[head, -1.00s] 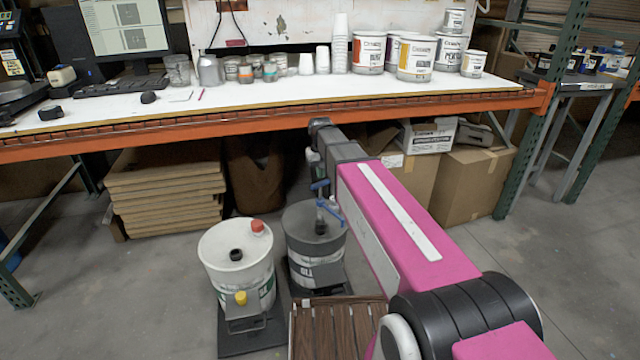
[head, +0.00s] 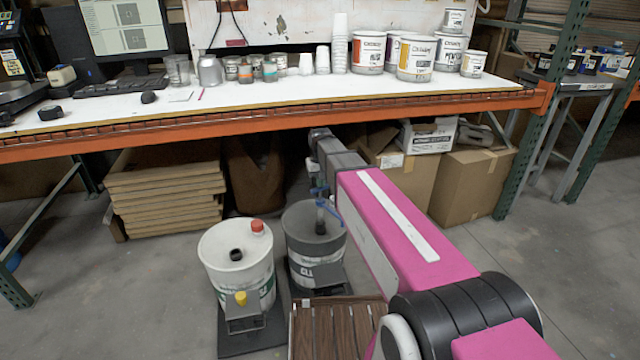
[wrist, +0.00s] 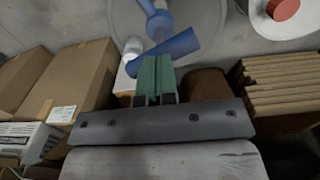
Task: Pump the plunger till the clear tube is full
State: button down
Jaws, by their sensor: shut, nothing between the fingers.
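A blue pump plunger (head: 320,190) stands on top of the dark grey drum (head: 314,235) on the floor. In the wrist view the blue handle (wrist: 172,46) lies just beyond my gripper (wrist: 155,78), over the drum's round grey lid (wrist: 205,22). My gripper's green fingertips are shut together with nothing between them. They are close to the blue handle; I cannot tell whether they touch it. I cannot make out the clear tube or its fill level. In the head view my arm partly hides the pump, and my gripper is hard to make out.
The workbench (head: 270,100) with cans overhangs behind. Stacked boards (head: 165,195) and cardboard boxes (head: 465,180) sit below it. A wooden slatted surface (head: 335,330) is in front.

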jog(key=shift+f, duration=1.75)
dwell(0.7)
jog(key=shift+r, duration=3.8)
notch_tip(320, 180, up, 6)
